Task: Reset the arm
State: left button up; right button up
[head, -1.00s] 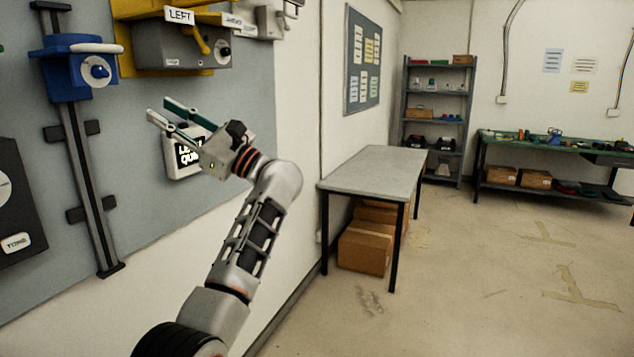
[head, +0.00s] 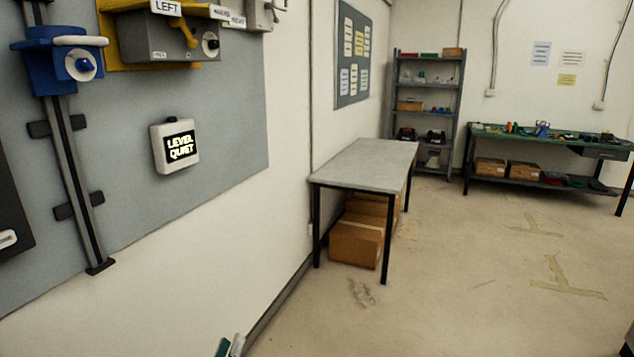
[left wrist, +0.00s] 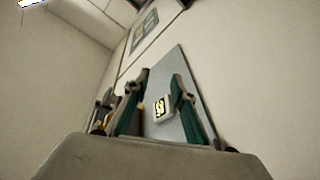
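My left gripper (head: 230,346) shows only as fingertips at the bottom edge of the head view, low in front of the white wall. In the left wrist view its two green-padded fingers (left wrist: 155,110) stand apart with nothing between them; the wall panel shows beyond. The rest of my left arm is out of the head view. My right gripper is in neither view.
A blue device (head: 60,60) on a vertical rail and a grey box labelled LEFT (head: 160,42) with a yellow lever are on the panel. A grey table (head: 365,165) with cardboard boxes (head: 357,240) below stands right of it. Shelves (head: 428,110) and a green workbench (head: 550,140) stand behind. The floor at right is clear.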

pick_arm(q)
jog(key=s+f+m+g, duration=0.4)
jog(key=s+f, duration=0.6)
jog(key=s, duration=0.2)
jog(key=s+f+m+g, duration=0.4)
jog(key=s+f, duration=0.5)
jog(key=s, duration=0.3)
jog(key=shift+s+a+f+m+g, duration=0.25)
jog(key=shift+f+m+g, duration=0.15)
jog(key=shift+m, duration=0.3)
